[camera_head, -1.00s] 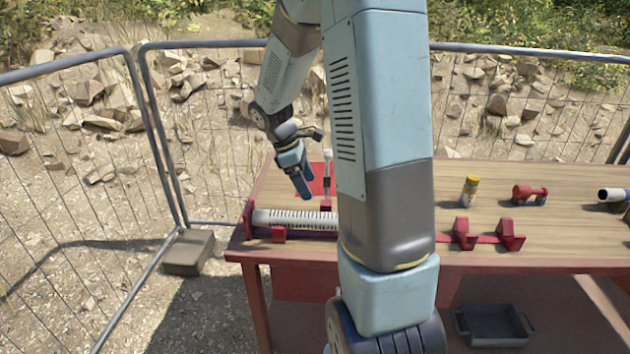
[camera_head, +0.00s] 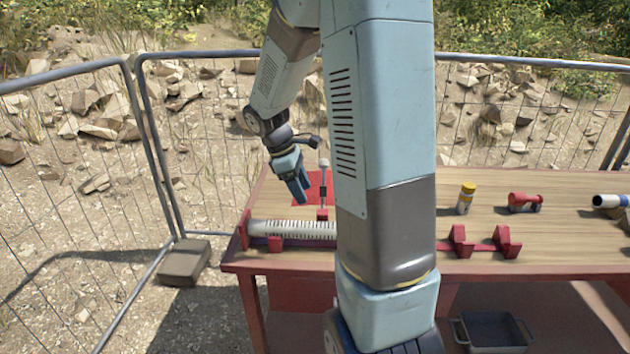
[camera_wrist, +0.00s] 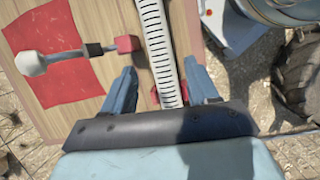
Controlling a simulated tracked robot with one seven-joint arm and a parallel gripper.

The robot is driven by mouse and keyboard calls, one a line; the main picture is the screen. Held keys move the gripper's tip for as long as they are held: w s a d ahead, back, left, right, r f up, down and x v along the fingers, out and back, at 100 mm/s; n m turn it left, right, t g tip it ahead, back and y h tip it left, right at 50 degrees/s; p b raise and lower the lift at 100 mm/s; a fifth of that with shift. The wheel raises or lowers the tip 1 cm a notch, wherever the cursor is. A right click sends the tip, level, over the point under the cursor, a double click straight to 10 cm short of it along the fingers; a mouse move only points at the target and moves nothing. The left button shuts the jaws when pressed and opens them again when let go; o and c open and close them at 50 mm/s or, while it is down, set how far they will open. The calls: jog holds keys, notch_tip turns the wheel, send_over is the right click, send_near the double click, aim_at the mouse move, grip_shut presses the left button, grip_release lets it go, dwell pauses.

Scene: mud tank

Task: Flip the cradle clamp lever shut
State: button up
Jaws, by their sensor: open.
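The clamp lever (camera_head: 323,185) stands upright behind the slotted tube, with a pale knob on top and a red base block (camera_head: 322,215). The wrist view shows its pale knob (camera_wrist: 30,63) at the left and its red block (camera_wrist: 127,43) near the tube. The white slotted tube (camera_head: 292,229) lies in the red cradle (camera_head: 244,229) at the table's left end. My gripper (camera_head: 300,198) is open and empty, just left of the lever and above the tube. In the wrist view the tube (camera_wrist: 158,50) shows between my fingers (camera_wrist: 160,72), apart from them. My arm hides the tube's right end.
A red square (camera_head: 305,190) lies behind the tube. Farther right stand a yellow-capped bottle (camera_head: 466,198), a red part (camera_head: 525,202), a white-and-blue cylinder (camera_head: 610,201) and red brackets (camera_head: 461,241). A dark tray (camera_head: 493,330) sits below. Fencing surrounds the table.

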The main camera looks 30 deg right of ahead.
jog(key=s+a+r+m+t, duration=0.1)
jog(key=s+a+r+m, duration=0.1)
jog(key=s+r, duration=0.1)
jog(key=s+a+r+m+t, duration=0.1)
jog(key=s+a+r, duration=0.1)
jog(key=s+r, duration=0.1)
jog(key=s+a+r+m+t+y, duration=0.1)
jog(key=s+a+r+m+t, duration=0.1)
jog(key=r, duration=0.3)
jog(key=shift+s+r+m, duration=0.3)
jog(key=shift+s, duration=0.2)
jog(key=c, duration=1)
jog(key=s+a+r+m+t, duration=0.1)
jog(key=s, duration=0.2)
jog(key=s+a+r+m+t+y, duration=0.1)
jog(key=s+a+r+m, duration=0.1)
jog(key=s, duration=0.1)
jog(key=s+a+r+m+t+y, duration=0.1)
jog(key=s+r, duration=0.1)
jog(key=s, duration=0.1)
jog(key=shift+s+a, duration=0.1)
jog(key=shift+a, duration=0.05)
grip_shut()
jog(key=shift+s+a+r+m+t+y, duration=0.1)
jog(key=shift+s+a+m+t+y, duration=0.15)
jog(key=shift+s+m+t, duration=0.2)
